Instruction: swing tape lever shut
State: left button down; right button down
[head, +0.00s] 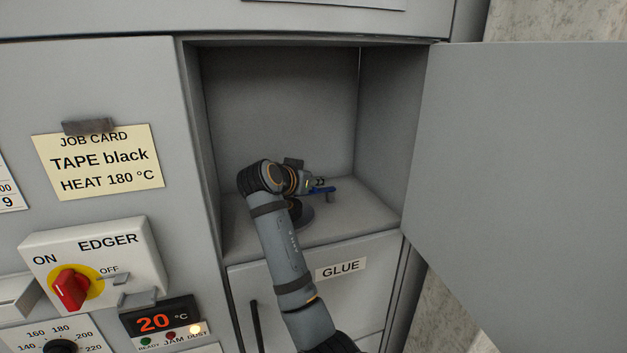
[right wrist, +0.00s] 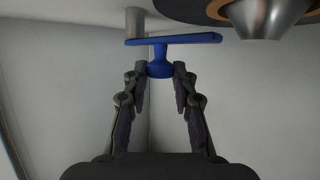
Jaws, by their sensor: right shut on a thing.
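The blue tape lever (head: 323,190) is inside the open compartment, low and toward its right. In the right wrist view the lever (right wrist: 185,40) is a flat blue bar with a round knob below it. My right gripper (head: 316,183) reaches into the compartment, and in the right wrist view its fingertips (right wrist: 160,78) are closed about the knob. One end of the bar is at a grey post (right wrist: 135,20); I cannot tell if they touch. A dark round reel (head: 301,214) is partly hidden behind my arm. My left gripper is out of view.
The grey compartment door (head: 530,180) stands wide open at right. A GLUE label (head: 341,269) is below.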

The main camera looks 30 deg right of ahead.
jog(key=shift+r, duration=0.1)
jog(key=c, duration=1.1)
grip_release()
jog(key=shift+o, duration=0.2)
notch_tip(320, 180, up, 10)
